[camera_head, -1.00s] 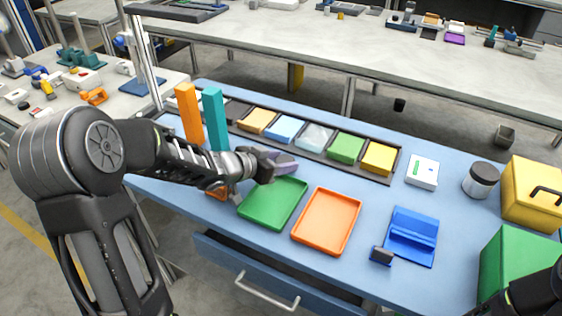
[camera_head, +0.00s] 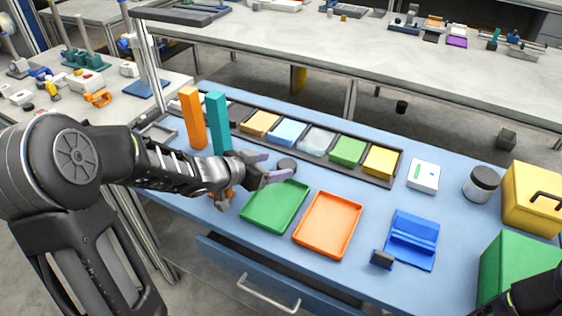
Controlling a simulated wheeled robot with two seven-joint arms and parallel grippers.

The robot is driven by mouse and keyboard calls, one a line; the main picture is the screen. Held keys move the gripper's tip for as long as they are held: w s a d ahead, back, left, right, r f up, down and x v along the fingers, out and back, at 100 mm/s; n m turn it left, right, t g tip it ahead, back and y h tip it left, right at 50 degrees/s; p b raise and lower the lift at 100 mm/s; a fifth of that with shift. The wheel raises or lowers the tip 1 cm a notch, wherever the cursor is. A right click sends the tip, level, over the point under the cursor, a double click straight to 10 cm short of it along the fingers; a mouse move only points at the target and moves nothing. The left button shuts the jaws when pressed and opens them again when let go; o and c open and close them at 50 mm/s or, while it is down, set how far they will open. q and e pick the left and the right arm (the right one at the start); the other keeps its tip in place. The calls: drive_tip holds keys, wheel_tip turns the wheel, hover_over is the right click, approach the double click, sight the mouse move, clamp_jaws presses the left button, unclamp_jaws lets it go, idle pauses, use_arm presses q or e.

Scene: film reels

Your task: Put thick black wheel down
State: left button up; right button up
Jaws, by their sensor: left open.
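A thick black wheel (camera_head: 287,165) lies on the blue table, just beyond the green tray (camera_head: 274,206) and in front of the row of bins. My left gripper (camera_head: 272,172) is open beside the wheel, to its left and nearer side. Its pale purple fingers appear apart from the wheel, though contact is hard to judge. My right gripper's fingers are not visible; only a dark part of my right arm shows at the bottom right corner.
An orange tray (camera_head: 328,224) is beside the green tray. Orange (camera_head: 193,118) and teal (camera_head: 218,123) posts stand behind my left arm. A bin row (camera_head: 317,140) runs along the back. A blue holder (camera_head: 411,238) stands right of the trays.

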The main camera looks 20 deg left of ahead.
use_arm(q)
drive_tip(key=p+v, duration=0.2)
drive_tip(key=v, duration=0.4)
drive_tip(key=shift+s+a+r, duration=0.1)
drive_tip(key=shift+s+r, duration=0.1)
drive_tip(key=shift+r, duration=0.05)
drive_tip(key=shift+s+a+r, duration=0.1)
drive_tip(key=shift+s, duration=0.25)
drive_tip(key=shift+o, duration=0.4)
